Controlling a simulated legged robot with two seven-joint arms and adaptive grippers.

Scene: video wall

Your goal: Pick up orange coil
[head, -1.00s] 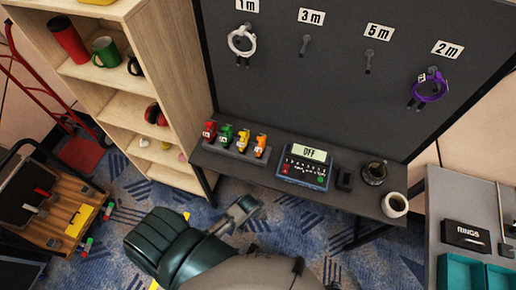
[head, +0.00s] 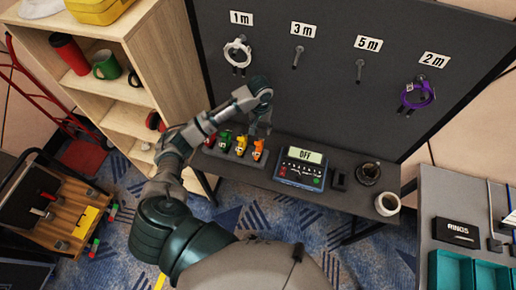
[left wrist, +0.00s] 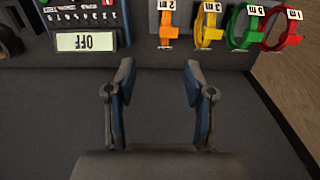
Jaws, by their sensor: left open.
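The orange coil (head: 258,150) is at the right end of a row of coils on the dark shelf below the pegboard. It also shows at the top of the left wrist view (left wrist: 167,28), with a white tag. My left gripper (head: 262,128) is above the shelf near the orange coil. In the left wrist view the gripper (left wrist: 159,70) is open and empty, and the coil lies beyond the gap between its fingertips, apart from them. My right gripper is not in view.
Yellow (left wrist: 208,28), green (left wrist: 245,30) and red (left wrist: 284,32) coils stand beside the orange one. A meter reading OFF (head: 302,168) is on its other side. A white coil (head: 237,54) and a purple coil (head: 417,95) hang on the board (head: 330,95).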

